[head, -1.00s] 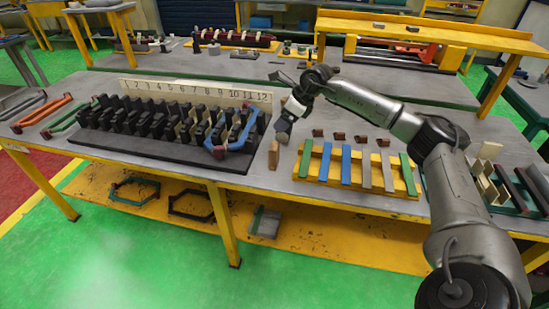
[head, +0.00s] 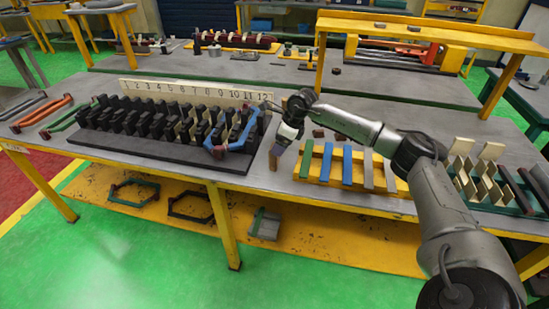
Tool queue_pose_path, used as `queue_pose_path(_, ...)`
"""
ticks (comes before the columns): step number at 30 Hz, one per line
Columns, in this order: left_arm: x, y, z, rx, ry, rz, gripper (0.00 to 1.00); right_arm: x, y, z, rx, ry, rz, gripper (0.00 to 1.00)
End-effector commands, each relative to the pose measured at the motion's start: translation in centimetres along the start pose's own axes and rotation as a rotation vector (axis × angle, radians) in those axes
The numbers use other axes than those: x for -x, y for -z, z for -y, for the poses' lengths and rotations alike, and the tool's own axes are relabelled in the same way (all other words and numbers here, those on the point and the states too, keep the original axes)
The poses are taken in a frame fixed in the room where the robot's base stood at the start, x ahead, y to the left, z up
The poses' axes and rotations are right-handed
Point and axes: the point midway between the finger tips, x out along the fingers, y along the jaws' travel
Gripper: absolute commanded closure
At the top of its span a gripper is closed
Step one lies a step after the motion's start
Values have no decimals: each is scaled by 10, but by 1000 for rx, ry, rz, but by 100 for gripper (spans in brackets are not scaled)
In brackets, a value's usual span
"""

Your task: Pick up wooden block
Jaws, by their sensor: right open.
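The wooden block (head: 273,162) is small and tan and stands upright on the grey table, between the black slotted stator and the rack of coloured strips. My right gripper (head: 278,149) points down at its top right, very close to it, and covers part of its upper end. The jaws are open; whether they touch the block cannot be told. My left gripper is not in view.
The black stator (head: 150,143) with a numbered board (head: 195,92) stands to the left, a blue coil (head: 235,144) at its right end. The yellow rack (head: 310,168) with coloured strips is close on the right, small brown blocks (head: 318,133) behind it.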

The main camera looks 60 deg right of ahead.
Motion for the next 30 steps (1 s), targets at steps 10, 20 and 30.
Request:
queue_pose_path(10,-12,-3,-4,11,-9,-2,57,-35,-1,0,-1,-3,1,19)
queue_pose_path(20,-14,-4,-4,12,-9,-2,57,-51,-1,1,0,0,1,19)
queue_pose_path(30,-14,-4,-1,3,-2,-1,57,-51,-1,1,0,0,0,45)
